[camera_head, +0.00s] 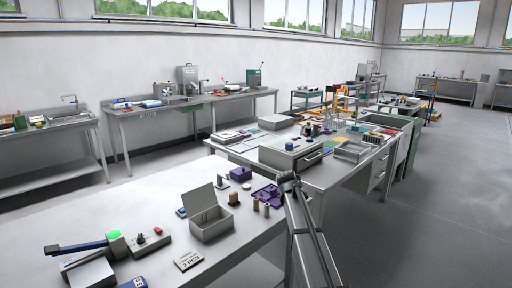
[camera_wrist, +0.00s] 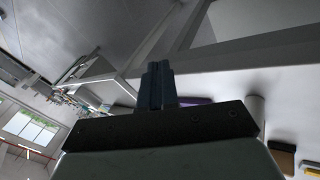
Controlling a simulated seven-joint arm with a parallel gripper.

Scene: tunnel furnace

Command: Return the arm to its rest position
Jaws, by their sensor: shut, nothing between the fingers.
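My gripper (camera_wrist: 158,86) shows in the wrist view with its two dark fingers together and nothing between them. In the head view my arm rises from the bottom edge, right of the near table (camera_head: 130,215), and its dark upper end is beside the table's right corner. The fingers cannot be made out clearly there. In the wrist view a purple thing (camera_wrist: 197,101) and a pale cylinder (camera_wrist: 255,108) lie beyond the gripper, apart from the fingers as far as I can tell.
The near table holds an open grey box (camera_head: 210,222), a purple tray (camera_head: 266,193), small cylinders and a lever device (camera_head: 85,247) with a green knob. A second bench (camera_head: 340,172) with a drawer unit (camera_head: 290,155) stands behind my arm. Floor (camera_head: 430,220) at right is clear.

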